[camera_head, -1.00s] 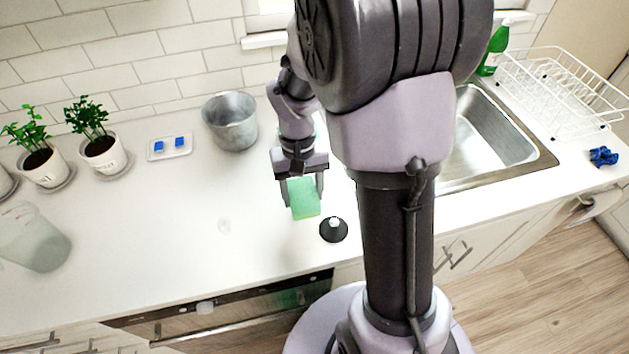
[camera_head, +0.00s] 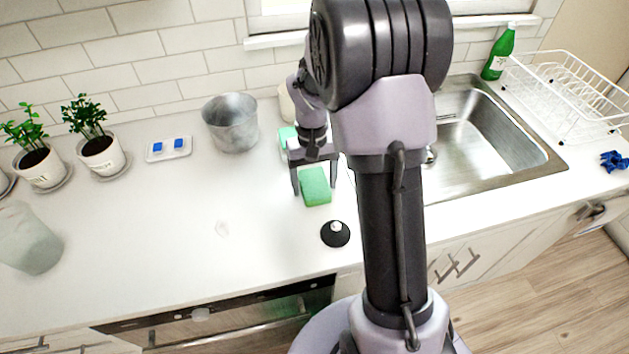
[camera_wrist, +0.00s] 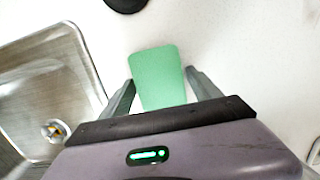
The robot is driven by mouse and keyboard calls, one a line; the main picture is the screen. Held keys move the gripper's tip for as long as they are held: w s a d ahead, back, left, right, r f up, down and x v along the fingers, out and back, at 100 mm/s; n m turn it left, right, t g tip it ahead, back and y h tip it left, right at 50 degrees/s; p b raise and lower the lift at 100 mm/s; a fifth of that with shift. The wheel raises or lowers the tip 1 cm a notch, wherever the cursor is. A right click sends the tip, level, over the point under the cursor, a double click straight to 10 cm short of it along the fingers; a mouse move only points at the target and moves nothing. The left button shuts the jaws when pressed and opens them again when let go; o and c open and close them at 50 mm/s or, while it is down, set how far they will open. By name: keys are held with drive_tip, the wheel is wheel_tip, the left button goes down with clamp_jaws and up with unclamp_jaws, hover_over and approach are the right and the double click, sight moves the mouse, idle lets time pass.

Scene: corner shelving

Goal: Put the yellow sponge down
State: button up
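The sponge (camera_head: 316,187) shows a green face; no clear yellow shows on it now. It appears to lie flat on the white counter, behind the black round stopper. My gripper (camera_head: 315,184) is over it, pointing down, with one finger on each side. In the wrist view the sponge (camera_wrist: 158,75) lies between the spread fingertips (camera_wrist: 160,76). The fingers look open, with slim gaps beside the sponge in the head view. Its underside is hidden.
A black stopper (camera_head: 335,234) sits just in front. A second green piece (camera_head: 287,137) and a cream cup (camera_head: 286,104) are partly hidden behind my arm. A metal pot (camera_head: 230,125) stands behind left, the sink (camera_head: 490,150) at right.

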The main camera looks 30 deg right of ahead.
sight(312, 177)
idle(0.5)
wheel_tip(312, 177, up, 12)
drive_tip(key=w+p, duration=0.1)
drive_tip(key=p, duration=0.4)
drive_tip(key=s+a+r+t, duration=0.3)
drive_tip(key=s+a+r, duration=0.2)
drive_tip(key=a+r, duration=0.4)
drive_tip(key=s+a+r+t, duration=0.1)
drive_tip(key=s+a+t, duration=0.1)
drive_tip(key=s, duration=0.4)
drive_tip(key=s+a+r+m+t+y, duration=0.1)
drive_tip(key=s+a+r+t, duration=0.1)
drive_tip(key=s+a, duration=0.3)
drive_tip(key=shift+s+a+r+y, duration=0.2)
drive_tip(key=shift+s+r+y, duration=0.1)
drive_tip(key=shift+s, duration=0.9)
